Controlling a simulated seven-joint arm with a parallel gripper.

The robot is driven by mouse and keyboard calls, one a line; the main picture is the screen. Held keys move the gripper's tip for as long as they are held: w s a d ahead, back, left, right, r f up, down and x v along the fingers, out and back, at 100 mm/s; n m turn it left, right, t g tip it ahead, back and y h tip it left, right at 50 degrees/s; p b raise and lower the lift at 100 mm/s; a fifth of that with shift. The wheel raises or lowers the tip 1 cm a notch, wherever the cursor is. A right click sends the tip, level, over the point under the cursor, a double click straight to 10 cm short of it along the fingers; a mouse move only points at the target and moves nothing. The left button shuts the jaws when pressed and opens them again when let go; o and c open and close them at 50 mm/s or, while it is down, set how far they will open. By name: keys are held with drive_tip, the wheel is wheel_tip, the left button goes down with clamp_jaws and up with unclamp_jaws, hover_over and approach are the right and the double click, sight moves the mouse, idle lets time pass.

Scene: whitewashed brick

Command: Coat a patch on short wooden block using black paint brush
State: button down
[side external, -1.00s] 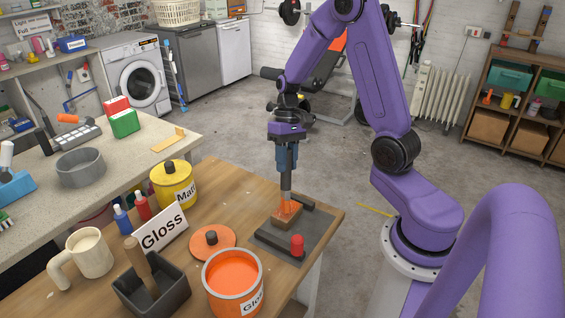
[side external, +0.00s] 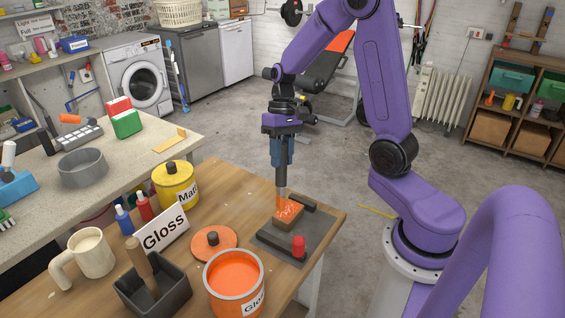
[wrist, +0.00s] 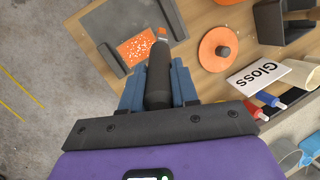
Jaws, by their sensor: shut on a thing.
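My gripper (side external: 282,158) is shut on the black paint brush (side external: 282,178), which points down with orange paint on its tip. In the wrist view the brush (wrist: 158,75) runs out from between the blue fingers of my gripper (wrist: 158,98). The short wooden block (side external: 288,215) sits on a dark grey holder plate (side external: 270,238). Its top carries a speckled orange patch (wrist: 138,48) with pale spots showing through. The brush tip is at the far left edge of the block's top in the side view; I cannot tell whether it touches.
An open orange paint can (side external: 233,275) labelled Gloss, its lid (side external: 213,243), a Gloss sign (side external: 165,232) and a dark tray (side external: 153,290) with a wooden handle stand left of the holder. A red knob (side external: 298,246) rises from the holder plate. A yellow Matt can (side external: 175,185) stands behind.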

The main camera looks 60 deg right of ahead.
drive_tip(key=shift+r, duration=2.15)
drive_tip(key=shift+f, duration=0.1)
